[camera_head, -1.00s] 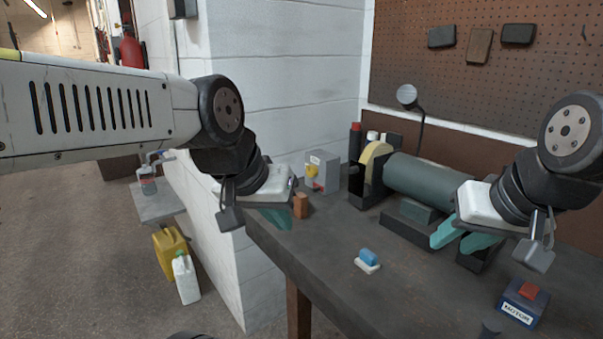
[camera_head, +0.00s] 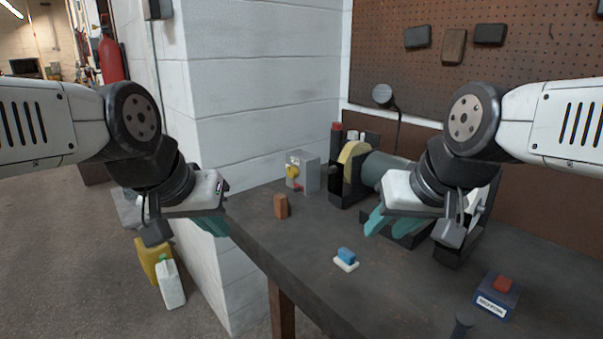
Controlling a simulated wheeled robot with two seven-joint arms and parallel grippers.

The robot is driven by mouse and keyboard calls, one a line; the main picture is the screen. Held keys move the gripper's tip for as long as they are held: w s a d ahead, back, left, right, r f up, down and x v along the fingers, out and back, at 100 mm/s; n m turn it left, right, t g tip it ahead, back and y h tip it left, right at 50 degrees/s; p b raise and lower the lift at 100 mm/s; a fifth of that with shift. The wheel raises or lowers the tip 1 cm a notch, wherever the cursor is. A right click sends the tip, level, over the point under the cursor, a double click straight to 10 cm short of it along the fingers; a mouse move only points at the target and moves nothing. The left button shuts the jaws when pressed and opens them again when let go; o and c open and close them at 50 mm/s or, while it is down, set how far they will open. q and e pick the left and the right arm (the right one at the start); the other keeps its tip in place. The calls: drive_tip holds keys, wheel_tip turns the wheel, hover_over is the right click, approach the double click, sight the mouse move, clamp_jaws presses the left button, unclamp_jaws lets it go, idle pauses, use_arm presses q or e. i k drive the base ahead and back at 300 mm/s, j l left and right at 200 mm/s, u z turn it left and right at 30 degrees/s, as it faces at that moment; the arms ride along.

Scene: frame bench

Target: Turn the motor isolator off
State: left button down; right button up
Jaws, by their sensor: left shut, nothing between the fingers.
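A dark blue box (camera_head: 496,300) with a red block-like top (camera_head: 502,284) and a white label sits at the bench's front right; the label seems to read "MOTOR". A grey box (camera_head: 306,174) with a yellow knob (camera_head: 292,171) and a small red part stands at the back left of the bench, by the wall. I cannot read its label. My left gripper (camera_head: 212,226) is shut and empty, left of the bench corner and apart from both boxes. My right gripper (camera_head: 386,222) has its teal fingers apart and empty, above the bench between the two boxes.
A brown block (camera_head: 281,206) and a blue-topped white piece (camera_head: 346,260) lie on the bench (camera_head: 300,240). A grinder-like machine (camera_head: 357,165) stands behind, partly hidden by my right arm. A block wall (camera_head: 250,90) rises beside my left gripper. The bench's front middle is mostly clear.

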sight(292, 171)
drive_tip(key=i+j+u, duration=0.15)
drive_tip(key=u, duration=0.25)
drive_tip(key=i+j+u, duration=0.15)
drive_tip(key=u, duration=0.25)
drive_tip(key=i+u, duration=0.25)
drive_tip(key=u, duration=0.15)
